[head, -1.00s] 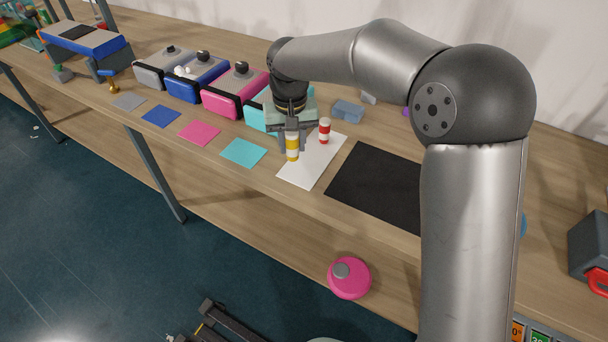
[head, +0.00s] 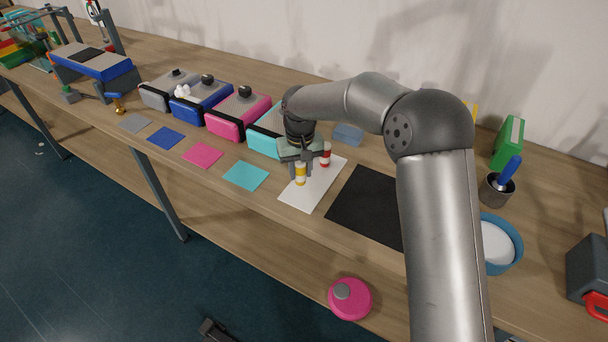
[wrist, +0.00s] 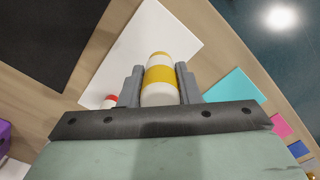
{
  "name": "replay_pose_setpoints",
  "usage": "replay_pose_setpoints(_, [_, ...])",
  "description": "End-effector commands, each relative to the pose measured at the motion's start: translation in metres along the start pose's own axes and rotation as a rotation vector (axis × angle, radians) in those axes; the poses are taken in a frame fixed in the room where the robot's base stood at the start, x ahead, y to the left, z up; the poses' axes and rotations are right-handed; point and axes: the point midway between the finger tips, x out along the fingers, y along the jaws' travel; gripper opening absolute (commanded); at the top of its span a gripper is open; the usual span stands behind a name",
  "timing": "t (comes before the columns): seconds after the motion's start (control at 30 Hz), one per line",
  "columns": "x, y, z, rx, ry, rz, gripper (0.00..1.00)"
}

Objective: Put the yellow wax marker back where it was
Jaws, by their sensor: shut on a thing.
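The yellow wax marker (head: 300,175) is a short white cylinder with a yellow band. My gripper (head: 299,168) is shut on it, with a finger on each side, over the white sheet (head: 325,187). In the wrist view the marker (wrist: 160,80) stands between the two grey fingers (wrist: 160,88). I cannot tell whether its base touches the sheet. A red-banded white marker (head: 325,155) stands at the sheet's far part, just right of my gripper; in the wrist view only its top (wrist: 110,101) shows.
A black mat (head: 365,205) lies right of the sheet. Cyan (head: 246,176), pink (head: 202,155), blue and grey squares lie to the left, with coloured boxes (head: 238,115) behind them. A blue bowl (head: 512,235) and a grey cup (head: 496,190) stand right of my arm.

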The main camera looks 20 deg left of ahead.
Motion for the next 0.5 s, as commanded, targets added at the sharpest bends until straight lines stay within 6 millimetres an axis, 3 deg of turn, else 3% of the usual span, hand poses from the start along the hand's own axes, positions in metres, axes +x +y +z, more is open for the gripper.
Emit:
replay_pose_setpoints(0.27, [0.016,0.013,-0.007,0.001,0.0,0.0,0.07])
replay_pose_setpoints(0.5, [0.046,0.012,-0.007,0.0,0.001,0.0,0.07])
